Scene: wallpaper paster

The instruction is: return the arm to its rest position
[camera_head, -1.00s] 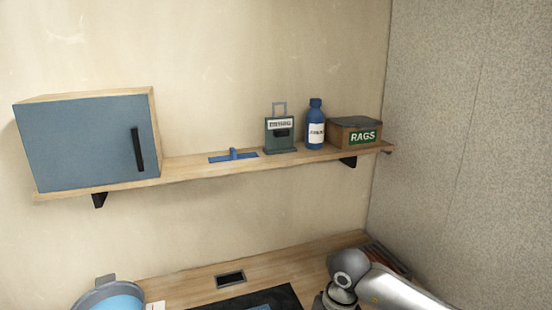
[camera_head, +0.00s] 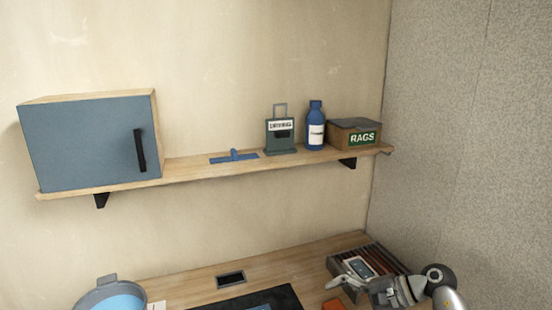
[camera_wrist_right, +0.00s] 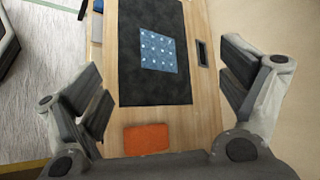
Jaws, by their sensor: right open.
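My right gripper (camera_head: 362,279) is at the lower right of the head view, above the workbench, close to the slatted dark holder. In the right wrist view its two fingers stand wide apart, with nothing between them (camera_wrist_right: 162,80). The right arm comes in from the lower right corner of the head view. My left gripper is not seen in either view.
The workbench (camera_head: 190,292) carries a black mat (camera_wrist_right: 152,85) with a blue patterned sheet (camera_wrist_right: 157,48), an orange block (camera_wrist_right: 146,139), a bucket (camera_head: 83,298) and the slatted holder (camera_head: 374,252). A shelf (camera_head: 200,173) with a blue cabinet (camera_head: 85,143) hangs above.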

